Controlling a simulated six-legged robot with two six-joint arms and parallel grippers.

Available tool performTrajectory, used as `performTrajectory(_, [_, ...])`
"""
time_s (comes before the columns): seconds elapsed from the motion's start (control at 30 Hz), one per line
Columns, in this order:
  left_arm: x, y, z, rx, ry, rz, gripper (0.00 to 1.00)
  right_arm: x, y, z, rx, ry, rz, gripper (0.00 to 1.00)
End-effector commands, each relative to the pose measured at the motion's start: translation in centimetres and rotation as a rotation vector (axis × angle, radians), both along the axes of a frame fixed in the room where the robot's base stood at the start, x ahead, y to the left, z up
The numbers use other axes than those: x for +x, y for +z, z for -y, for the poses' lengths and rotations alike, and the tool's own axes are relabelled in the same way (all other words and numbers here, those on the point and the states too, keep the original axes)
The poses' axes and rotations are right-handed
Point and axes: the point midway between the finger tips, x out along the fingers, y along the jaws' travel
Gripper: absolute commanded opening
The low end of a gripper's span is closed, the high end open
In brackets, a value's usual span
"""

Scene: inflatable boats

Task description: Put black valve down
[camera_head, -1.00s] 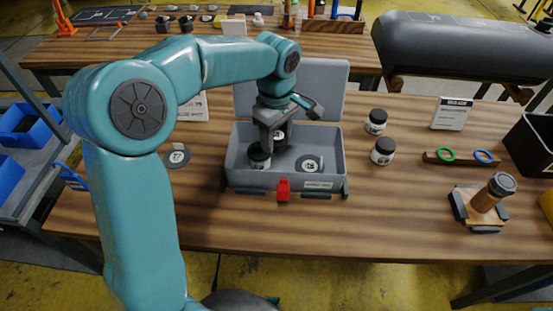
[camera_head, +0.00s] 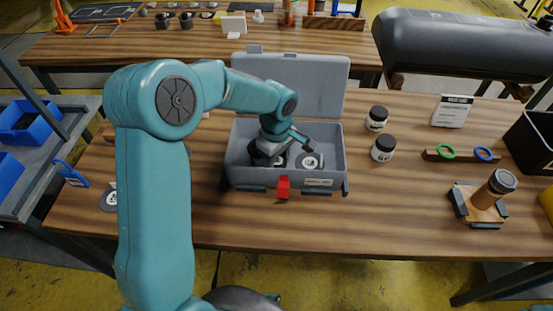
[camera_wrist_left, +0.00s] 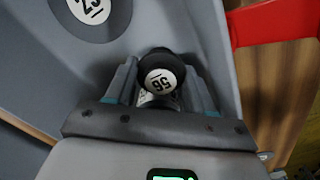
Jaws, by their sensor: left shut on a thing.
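A black valve (camera_wrist_left: 158,62) with a round white label reading 56 shows between the fingers of my left gripper (camera_wrist_left: 160,88) in the left wrist view. In the head view my left gripper (camera_head: 276,150) is down inside the open grey case (camera_head: 333,150), in its left-middle part, and hides much of what it holds. A flat dark disc with a white label (camera_head: 308,163) lies in the case to the right of the gripper. It also shows in the left wrist view (camera_wrist_left: 93,10). Whether the valve touches the case floor I cannot tell. My right gripper is out of view.
The case lid (camera_head: 300,85) stands open behind; a red latch (camera_head: 283,187) is in front. The front table edge is clear.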

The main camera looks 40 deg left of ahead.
Motion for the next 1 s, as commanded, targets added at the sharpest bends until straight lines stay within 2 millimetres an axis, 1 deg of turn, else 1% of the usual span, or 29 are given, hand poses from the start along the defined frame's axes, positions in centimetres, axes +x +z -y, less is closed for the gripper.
performTrajectory(0.17, [0.0,-0.6,0.0,0.000,0.000,0.000,0.23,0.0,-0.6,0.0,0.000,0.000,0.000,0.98])
performTrajectory(0.2, [0.0,-0.4,0.0,0.000,-0.001,0.000,0.63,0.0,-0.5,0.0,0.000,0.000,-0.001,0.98])
performTrajectory(0.23, [0.0,-0.4,0.0,0.000,-0.001,0.000,0.73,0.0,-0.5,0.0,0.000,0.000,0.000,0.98])
performTrajectory(0.27, [0.0,-0.4,0.0,0.000,-0.001,0.000,0.78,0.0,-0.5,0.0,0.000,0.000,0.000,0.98])
performTrajectory(0.53, [0.0,-0.3,0.0,0.000,-0.001,0.000,0.78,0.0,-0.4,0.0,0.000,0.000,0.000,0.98])
performTrajectory(0.63, [0.0,0.4,0.0,0.000,-0.001,0.000,0.78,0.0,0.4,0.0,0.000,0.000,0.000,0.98])
performTrajectory(0.67, [0.1,0.6,0.0,0.001,0.000,0.002,0.78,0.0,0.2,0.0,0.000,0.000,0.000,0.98])
performTrajectory(0.77, [0.1,2.5,0.0,0.002,-0.001,0.005,0.78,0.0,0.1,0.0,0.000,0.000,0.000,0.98])
performTrajectory(1.0, [0.1,8.2,0.0,0.001,-0.001,0.005,0.78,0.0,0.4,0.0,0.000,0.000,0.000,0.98])
